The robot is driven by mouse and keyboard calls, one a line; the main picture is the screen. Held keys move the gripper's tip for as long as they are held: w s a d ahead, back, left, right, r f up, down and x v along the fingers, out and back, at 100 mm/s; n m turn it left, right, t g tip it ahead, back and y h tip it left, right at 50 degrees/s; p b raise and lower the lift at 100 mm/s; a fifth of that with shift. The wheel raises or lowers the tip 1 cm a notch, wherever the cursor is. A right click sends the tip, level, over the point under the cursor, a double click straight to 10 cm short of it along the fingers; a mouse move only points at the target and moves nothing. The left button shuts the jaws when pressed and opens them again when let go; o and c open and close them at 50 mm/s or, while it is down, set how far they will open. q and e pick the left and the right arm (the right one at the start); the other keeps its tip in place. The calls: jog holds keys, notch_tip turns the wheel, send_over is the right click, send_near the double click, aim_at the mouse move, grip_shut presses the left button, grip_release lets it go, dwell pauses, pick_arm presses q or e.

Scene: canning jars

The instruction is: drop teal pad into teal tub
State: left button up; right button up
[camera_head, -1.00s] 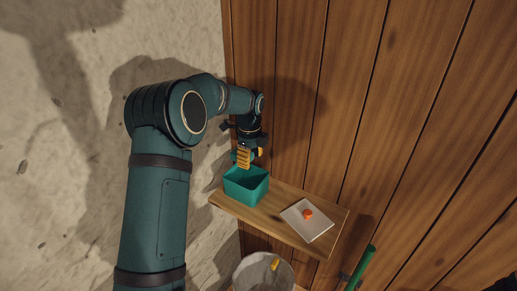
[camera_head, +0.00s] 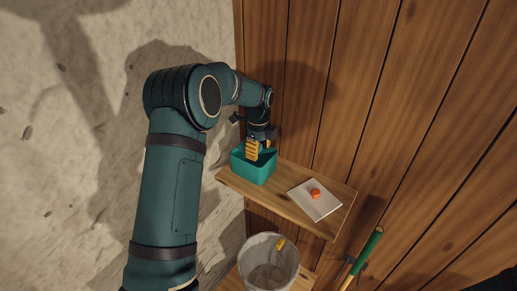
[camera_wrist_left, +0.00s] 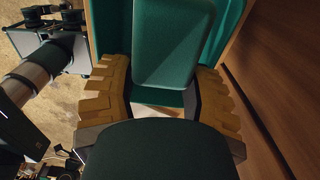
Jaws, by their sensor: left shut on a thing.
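The teal tub (camera_head: 254,174) stands at the left end of a wooden shelf. My left gripper (camera_head: 254,151) points down into the tub's opening, its yellow ridged fingers at rim height. In the left wrist view, the fingers (camera_wrist_left: 165,93) are shut on the teal pad (camera_wrist_left: 173,45), a rounded flat block. Teal tub walls (camera_wrist_left: 106,22) show on both sides of the pad in that view. The pad is hidden in the head view by the gripper and the tub. Whether the pad touches the tub floor I cannot tell. My right gripper is not in view.
The wooden shelf (camera_head: 281,200) also holds a pale flat plate (camera_head: 324,207) with an orange round piece (camera_head: 315,193) on it. A grey bucket (camera_head: 268,262) stands below. A green-handled tool (camera_head: 367,250) is at lower right. The plank wall (camera_head: 400,110) is close behind.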

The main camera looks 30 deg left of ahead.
pick_arm(q)
jog(key=o, duration=1.1)
notch_tip(320, 180, up, 12)
jog(key=shift+r, duration=0.1)
